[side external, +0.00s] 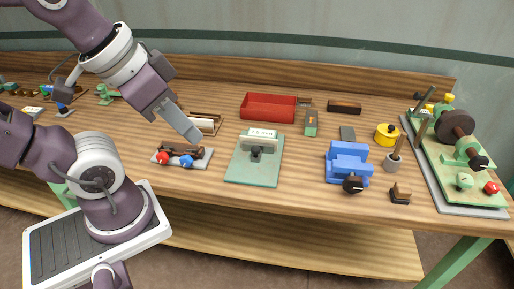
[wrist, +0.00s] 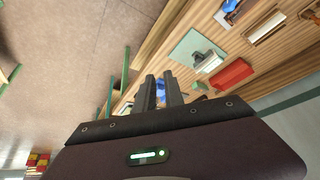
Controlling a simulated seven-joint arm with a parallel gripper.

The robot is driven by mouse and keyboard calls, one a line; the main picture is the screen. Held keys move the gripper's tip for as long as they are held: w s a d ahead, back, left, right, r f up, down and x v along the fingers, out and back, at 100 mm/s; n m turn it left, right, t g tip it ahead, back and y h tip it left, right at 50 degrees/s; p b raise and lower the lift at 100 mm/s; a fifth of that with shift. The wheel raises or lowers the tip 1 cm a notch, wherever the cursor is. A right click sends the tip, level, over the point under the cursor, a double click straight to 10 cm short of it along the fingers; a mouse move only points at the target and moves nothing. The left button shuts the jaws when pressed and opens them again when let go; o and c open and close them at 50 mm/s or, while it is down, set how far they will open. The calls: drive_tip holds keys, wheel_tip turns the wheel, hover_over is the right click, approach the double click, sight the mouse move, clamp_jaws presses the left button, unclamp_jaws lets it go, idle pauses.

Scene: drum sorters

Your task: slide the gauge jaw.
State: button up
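A green plate (side external: 240,172) lies near the middle of the bench. On it stands a white scale block (side external: 262,135) with a small dark slider or jaw (side external: 256,152) in front, which looks like the gauge. The plate also shows in the wrist view (wrist: 187,48), with the pale block (wrist: 208,61) on it. My gripper (side external: 190,133) hangs above the bench, left of the plate and apart from it. In the wrist view its two dark fingers (wrist: 160,88) stand apart with a narrow gap and nothing held. The exact jaw edges are too small to tell.
A board with red and blue knobs (side external: 181,161) lies below my gripper. A red tray (side external: 268,106) is behind the plate. A blue vise (side external: 347,160), a yellow pot (side external: 387,134) and a green machine (side external: 464,160) stand to the right. Bare wood separates plate and vise.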

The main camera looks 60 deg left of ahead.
drive_tip(key=o, duration=0.4)
drive_tip(key=w+a+g, duration=0.1)
drive_tip(key=w, duration=0.2)
drive_tip(key=w+a+r+g, duration=0.1)
drive_tip(key=w, duration=0.3)
drive_tip(key=w+a+r+g, duration=0.1)
drive_tip(key=w, duration=0.2)
drive_tip(key=shift+w, duration=0.25)
drive_tip(key=shift+c, duration=0.2)
drive_tip(key=g, duration=0.7)
hover_over(256, 148)
drive_tip(key=w, duration=0.3)
wheel_tip(256, 148, down, 20)
drive_tip(key=r, duration=0.1)
drive_tip(key=x, duration=0.7)
drive_tip(key=shift+w+f, duration=0.15)
drive_tip(key=shift+f, duration=0.1)
clamp_jaws()
drive_tip(key=shift+r, duration=0.1)
